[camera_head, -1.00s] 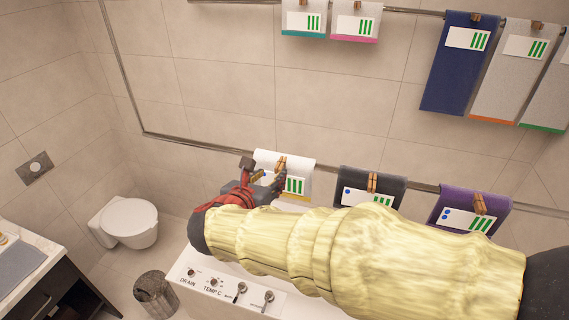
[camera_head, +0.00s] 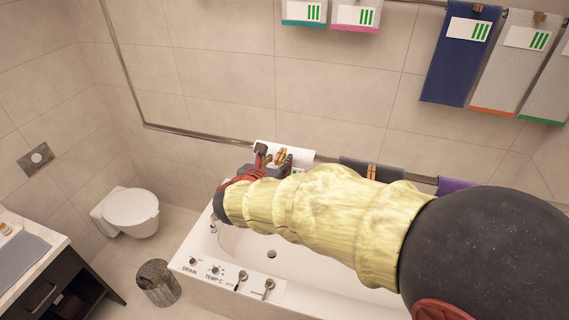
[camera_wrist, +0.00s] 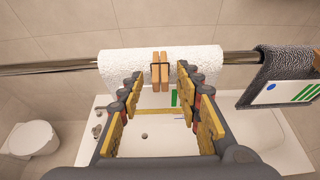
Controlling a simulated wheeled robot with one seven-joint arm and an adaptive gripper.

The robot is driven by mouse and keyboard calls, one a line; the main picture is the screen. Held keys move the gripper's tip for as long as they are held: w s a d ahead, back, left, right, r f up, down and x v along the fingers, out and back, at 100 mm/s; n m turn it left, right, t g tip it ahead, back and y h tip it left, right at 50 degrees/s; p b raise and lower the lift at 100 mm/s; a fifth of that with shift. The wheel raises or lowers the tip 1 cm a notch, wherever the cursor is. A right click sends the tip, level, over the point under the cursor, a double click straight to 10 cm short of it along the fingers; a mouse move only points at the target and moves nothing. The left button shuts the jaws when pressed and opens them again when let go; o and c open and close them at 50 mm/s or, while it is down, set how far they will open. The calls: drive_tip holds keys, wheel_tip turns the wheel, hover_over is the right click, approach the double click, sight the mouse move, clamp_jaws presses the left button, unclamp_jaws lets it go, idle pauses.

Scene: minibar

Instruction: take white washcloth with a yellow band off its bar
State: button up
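The white washcloth (camera_wrist: 205,59) hangs over the metal bar in the wrist view, with a wooden clothespin (camera_wrist: 160,71) clipped at its top middle. Its yellow band shows low between my fingers; the rest of its lower part is mostly hidden. In the head view the washcloth (camera_head: 303,155) shows only at its top, behind my gripper (camera_head: 272,160). In the wrist view my gripper (camera_wrist: 159,83) is open, one finger on each side of the clothespin and in front of the cloth. I cannot tell whether the fingers touch the cloth.
The bar (camera_wrist: 50,68) runs along the tiled wall above a white bathtub (camera_head: 205,255). A dark grey cloth (camera_wrist: 275,75) hangs close to the right, and a purple one (camera_head: 455,185) beyond it. Several towels hang on a higher bar. A toilet (camera_head: 132,212) and bin (camera_head: 157,282) stand left.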

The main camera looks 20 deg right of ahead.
clamp_jaws()
idle(0.6)
